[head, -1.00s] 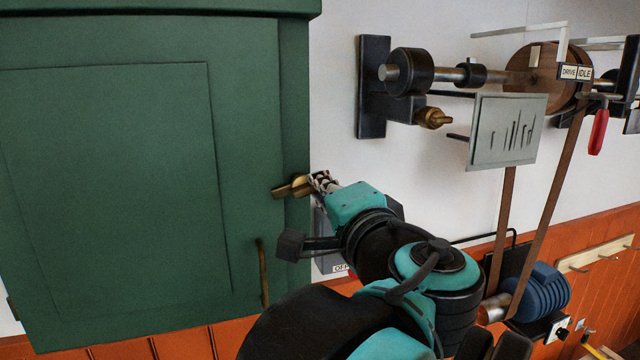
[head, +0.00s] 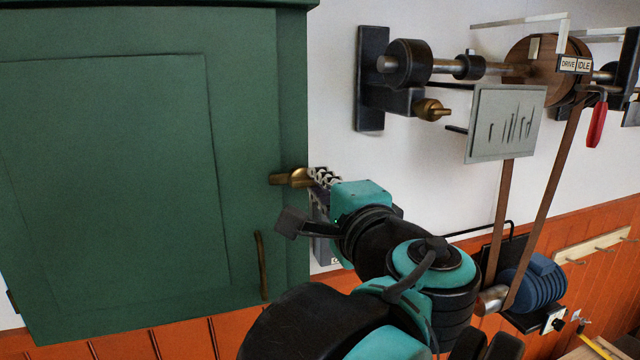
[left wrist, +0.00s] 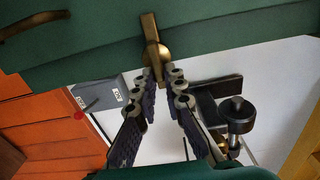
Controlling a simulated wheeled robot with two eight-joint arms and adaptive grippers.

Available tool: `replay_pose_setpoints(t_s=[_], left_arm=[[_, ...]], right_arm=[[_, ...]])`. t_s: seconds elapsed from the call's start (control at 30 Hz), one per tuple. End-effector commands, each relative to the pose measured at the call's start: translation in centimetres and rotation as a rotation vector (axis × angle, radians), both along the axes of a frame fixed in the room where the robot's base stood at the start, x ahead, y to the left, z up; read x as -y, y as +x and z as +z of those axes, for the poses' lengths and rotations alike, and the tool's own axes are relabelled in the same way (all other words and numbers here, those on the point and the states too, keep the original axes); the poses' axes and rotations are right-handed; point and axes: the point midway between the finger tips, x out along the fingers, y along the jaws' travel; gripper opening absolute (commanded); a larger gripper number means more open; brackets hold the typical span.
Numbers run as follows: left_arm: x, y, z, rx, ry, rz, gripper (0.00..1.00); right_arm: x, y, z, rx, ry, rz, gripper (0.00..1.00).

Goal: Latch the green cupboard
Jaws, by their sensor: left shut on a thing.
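The green cupboard (head: 110,170) hangs on the wall at the left, its door flush in the frame as far as I can see. A brass latch (head: 288,178) sits at its right edge and lies about level, pointing left. In the left wrist view the latch (left wrist: 151,35) reaches from the side strip across the seam to the door. My left gripper (head: 314,178) is at the latch's right end. In the left wrist view its fingers (left wrist: 160,80) are shut on the latch's near end, which they partly hide. My right gripper is out of view.
A brass door handle (head: 261,265) is below the latch. A grey switch box (left wrist: 98,92) is on the wall below my gripper. A line shaft with pulleys (head: 430,65), a grey tool sign (head: 505,125) and a blue motor (head: 535,288) are to the right.

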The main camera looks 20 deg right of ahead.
Motion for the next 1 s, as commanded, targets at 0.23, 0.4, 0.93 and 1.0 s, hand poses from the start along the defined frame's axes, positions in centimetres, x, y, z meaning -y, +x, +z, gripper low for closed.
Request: replay_pose_setpoints(t_s=[0.23, 0.4, 0.93, 1.0], left_arm=[[0.0, 0.0, 0.0, -0.001, -0.001, 0.000, 0.31], [0.0, 0.0, 0.0, -0.001, -0.001, 0.000, 0.31], [0.5, -8.6, -0.1, -0.001, -0.001, -0.006, 0.31], [0.5, -9.8, -0.1, -0.001, -0.001, -0.005, 0.31]], right_arm=[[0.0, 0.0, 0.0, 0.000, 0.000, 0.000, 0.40], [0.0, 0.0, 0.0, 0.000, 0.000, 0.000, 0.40], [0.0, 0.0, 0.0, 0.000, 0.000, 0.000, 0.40], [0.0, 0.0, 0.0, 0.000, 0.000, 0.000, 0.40]])
